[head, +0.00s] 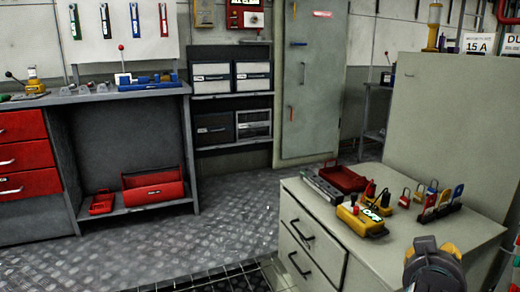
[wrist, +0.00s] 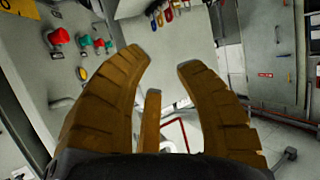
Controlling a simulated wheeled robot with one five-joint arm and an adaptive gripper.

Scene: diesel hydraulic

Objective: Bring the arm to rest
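My gripper (wrist: 164,62) fills the lower middle of the wrist view. Its ribbed tan fingers stand apart with a clear gap, and nothing is held between them. A dark rounded part of my arm with tan pieces shows at the lower right of the head view, in front of the grey drawer cabinet (head: 310,262). The fingertips cannot be made out there. Whether the arm touches the cabinet cannot be told.
The cabinet top carries a yellow device (head: 362,219), a red tray (head: 343,178) and several padlocks (head: 431,200). A panel with red and green buttons (wrist: 60,36) is left in the wrist view. The patterned metal floor (head: 230,225) is open between workbench (head: 100,96) and cabinet.

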